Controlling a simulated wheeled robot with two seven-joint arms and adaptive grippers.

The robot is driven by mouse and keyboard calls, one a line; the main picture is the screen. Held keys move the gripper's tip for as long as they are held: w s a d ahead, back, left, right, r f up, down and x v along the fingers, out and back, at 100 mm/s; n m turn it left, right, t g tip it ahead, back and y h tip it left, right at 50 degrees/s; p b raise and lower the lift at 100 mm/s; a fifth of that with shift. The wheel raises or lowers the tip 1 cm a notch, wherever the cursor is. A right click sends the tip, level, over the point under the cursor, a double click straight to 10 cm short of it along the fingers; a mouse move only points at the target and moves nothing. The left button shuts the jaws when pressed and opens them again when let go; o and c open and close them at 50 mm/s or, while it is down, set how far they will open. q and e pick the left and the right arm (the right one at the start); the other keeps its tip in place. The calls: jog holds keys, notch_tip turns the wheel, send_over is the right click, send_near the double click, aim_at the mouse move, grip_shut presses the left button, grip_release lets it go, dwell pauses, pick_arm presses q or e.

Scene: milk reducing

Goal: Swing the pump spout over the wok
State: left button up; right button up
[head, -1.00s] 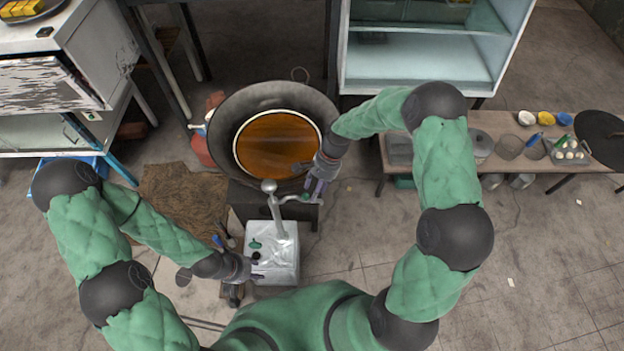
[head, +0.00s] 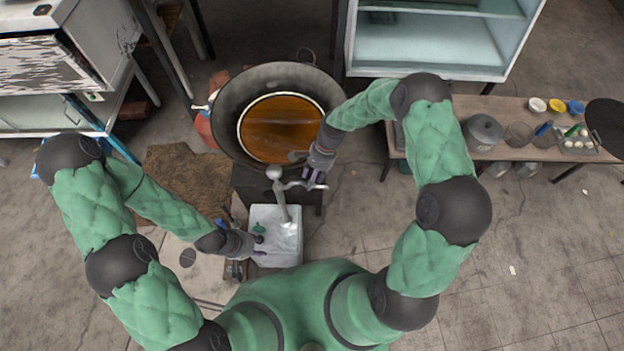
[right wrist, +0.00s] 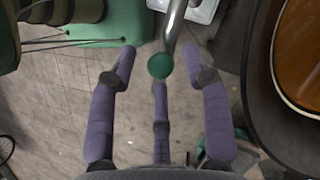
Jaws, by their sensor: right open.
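The wok (head: 228,92) is wide and dark, with orange-brown liquid inside. Below it in the head view stands a pale canister (head: 290,250) with a grey metal pump (head: 280,203). The pump's spout (head: 292,185) points right, beside the wok and not over it. In the right wrist view the spout (right wrist: 174,28) is a metal pipe ending in a green tip (right wrist: 160,66). My right gripper (head: 316,182) is open, its fingers on either side of the tip with gaps showing. My left gripper (head: 252,244) is at the canister's left side; its fingers are too small to read.
A low table (head: 500,105) with a pot, bowls and a tray of eggs stands at the right. A white shelf (head: 440,50) stands behind. A brown mat (head: 180,185) lies left of the wok.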

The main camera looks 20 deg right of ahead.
jog(key=shift+a+f, duration=0.15)
jog(key=shift+f, duration=0.2)
jog(key=shift+c, duration=0.3)
grip_shut()
